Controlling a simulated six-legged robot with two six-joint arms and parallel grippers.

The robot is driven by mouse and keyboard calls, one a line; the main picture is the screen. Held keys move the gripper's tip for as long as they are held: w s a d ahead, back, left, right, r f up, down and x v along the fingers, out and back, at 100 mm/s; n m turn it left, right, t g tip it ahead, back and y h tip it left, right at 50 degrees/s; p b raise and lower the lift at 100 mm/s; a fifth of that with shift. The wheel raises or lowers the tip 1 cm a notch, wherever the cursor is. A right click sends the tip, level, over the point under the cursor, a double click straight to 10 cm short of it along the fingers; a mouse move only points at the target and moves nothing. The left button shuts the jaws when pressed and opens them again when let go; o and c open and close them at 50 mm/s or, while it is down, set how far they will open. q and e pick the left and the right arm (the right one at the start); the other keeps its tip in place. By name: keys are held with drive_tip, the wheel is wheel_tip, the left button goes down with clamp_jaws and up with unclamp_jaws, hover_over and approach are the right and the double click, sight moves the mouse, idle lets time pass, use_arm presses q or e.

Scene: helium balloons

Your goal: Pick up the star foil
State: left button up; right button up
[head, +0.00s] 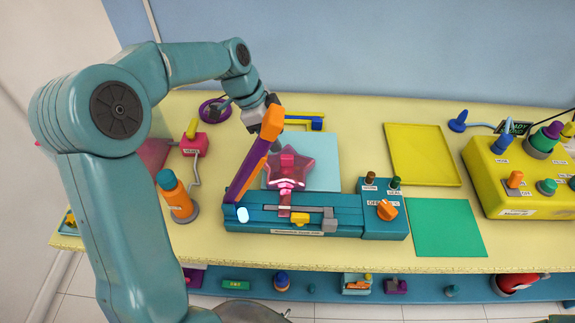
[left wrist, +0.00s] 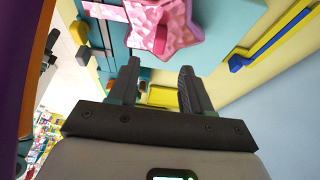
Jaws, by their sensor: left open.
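The star foil (head: 288,169) is a shiny pink star with a pink block on it, lying over the light blue mat and the back of the teal sealer (head: 345,212). In the left wrist view the star foil (left wrist: 165,20) shows at the top, beyond my fingertips. My left gripper (head: 258,116) is just behind and above the star, partly hidden by the sealer's raised purple and orange lever (head: 252,165). In the left wrist view my left gripper (left wrist: 160,80) is open, with nothing between its fingers. My right gripper is not in view.
An orange bottle (head: 176,195) and a red box (head: 194,145) stand left of the sealer. A yellow tray (head: 423,155) and a green mat (head: 445,228) lie to the right, beside a yellow control box (head: 520,178). The raised lever stands close to my left gripper.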

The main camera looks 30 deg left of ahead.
sight(286, 157)
use_arm(q)
drive_tip(key=shift+d+f, duration=0.25)
drive_tip(key=shift+f, duration=0.35)
drive_tip(key=shift+w+d+f, duration=0.3)
drive_tip(key=shift+d+f, duration=0.1)
drive_tip(key=shift+f, duration=0.2)
drive_tip(key=f, duration=0.1)
drive_tip(key=f+p, duration=0.1)
drive_tip(key=f, duration=0.1)
drive_tip(key=f+p, duration=0.1)
drive_tip(key=shift+w+d+f, duration=0.1)
drive_tip(key=shift+d+f, duration=0.1)
drive_tip(key=shift+d, duration=0.15)
drive_tip(key=shift+w+d+f, duration=0.2)
drive_tip(key=shift+f, duration=0.05)
drive_tip(key=shift+s+a, duration=0.15)
clamp_jaws()
